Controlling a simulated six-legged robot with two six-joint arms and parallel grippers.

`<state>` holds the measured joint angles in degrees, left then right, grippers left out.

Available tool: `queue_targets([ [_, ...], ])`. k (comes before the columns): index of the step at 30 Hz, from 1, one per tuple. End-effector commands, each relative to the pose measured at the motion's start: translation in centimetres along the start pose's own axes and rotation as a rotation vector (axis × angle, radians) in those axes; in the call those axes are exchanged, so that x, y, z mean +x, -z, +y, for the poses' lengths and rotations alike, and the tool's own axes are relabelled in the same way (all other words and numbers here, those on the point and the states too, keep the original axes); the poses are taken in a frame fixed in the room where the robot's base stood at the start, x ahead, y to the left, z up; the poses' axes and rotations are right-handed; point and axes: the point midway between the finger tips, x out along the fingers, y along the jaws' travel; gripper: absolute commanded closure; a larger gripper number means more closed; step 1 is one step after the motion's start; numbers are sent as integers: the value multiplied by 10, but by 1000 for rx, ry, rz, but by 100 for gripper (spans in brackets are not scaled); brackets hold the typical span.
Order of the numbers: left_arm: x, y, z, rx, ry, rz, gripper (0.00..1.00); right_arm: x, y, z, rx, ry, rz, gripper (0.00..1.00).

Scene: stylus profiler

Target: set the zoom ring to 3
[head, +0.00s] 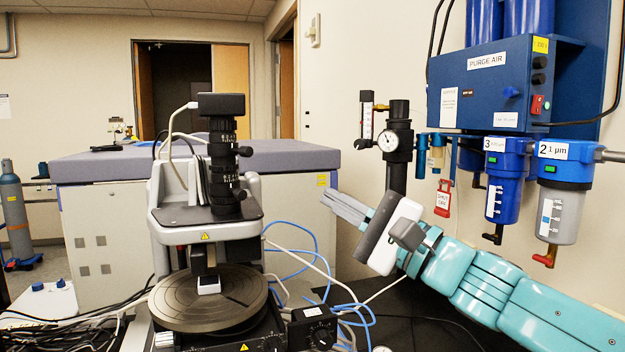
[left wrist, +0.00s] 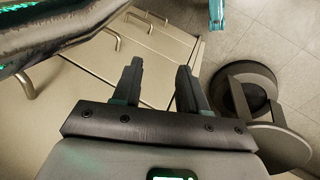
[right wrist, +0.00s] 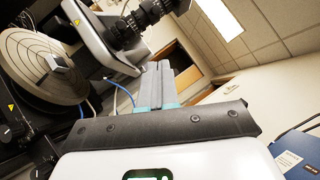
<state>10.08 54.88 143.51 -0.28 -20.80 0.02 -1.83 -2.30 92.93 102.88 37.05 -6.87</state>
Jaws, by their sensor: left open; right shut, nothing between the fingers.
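The black zoom lens tube (head: 223,165) stands upright above the profiler's stage, with several ribbed rings and a small knob on its right side; I cannot read its scale. In the right wrist view the tube (right wrist: 132,26) slants across the top. My right gripper (head: 330,195) is shut and empty, to the right of the tube and clearly apart from it. Its closed fingers also show in the right wrist view (right wrist: 158,80). My left gripper (left wrist: 158,70) is open and empty over floor and cabinet fronts; it is outside the head view.
The round stage (head: 180,305) holds a small white block (head: 208,286) under the profiler head. Blue and white cables (head: 300,262) lie right of the stage. A purge air panel (head: 500,85) with filters stands at the right. The space between tube and right gripper looks free.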

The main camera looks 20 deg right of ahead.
Motion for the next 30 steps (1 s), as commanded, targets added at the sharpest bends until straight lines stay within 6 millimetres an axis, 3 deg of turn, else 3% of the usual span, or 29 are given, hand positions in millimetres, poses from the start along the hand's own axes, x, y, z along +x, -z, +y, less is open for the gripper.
queue_targets([
  [13, -51, -1, 18, 0, 0, 0, 57, 96, -1, -5, 1, -2, -2, 100],
  [18, -58, -1, 21, 0, 0, 0, 57, 110, -18, -4, 0, 0, -2, 100],
  [30, -61, -1, 22, 0, 0, 0, 57, 117, -24, -2, -2, 1, 0, 100],
])
